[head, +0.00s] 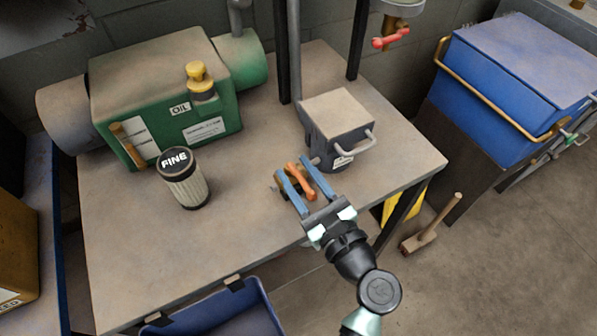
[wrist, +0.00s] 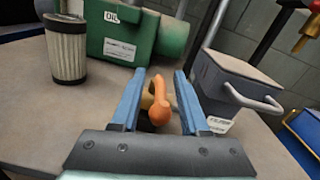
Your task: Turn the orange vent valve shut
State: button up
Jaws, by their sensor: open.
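The orange vent valve handle (head: 299,182) is at the left foot of a small grey box (head: 338,130) on the workbench. My gripper (head: 294,177) is open, with its two blue fingers on either side of the orange handle. In the wrist view the orange handle (wrist: 159,100) stands between the fingers (wrist: 154,85), with a visible gap to each. A tan round part shows behind the handle. Whether the fingertips touch anything is hard to tell.
A green machine (head: 170,95) with a yellow cap stands at the back left of the workbench (head: 250,240). A filter marked FINE (head: 185,182) stands left of my gripper. A red-handled valve (head: 390,38) hangs above, and a blue bin (head: 225,310) is at the front edge.

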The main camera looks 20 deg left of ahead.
grip_shut()
dwell(1.3)
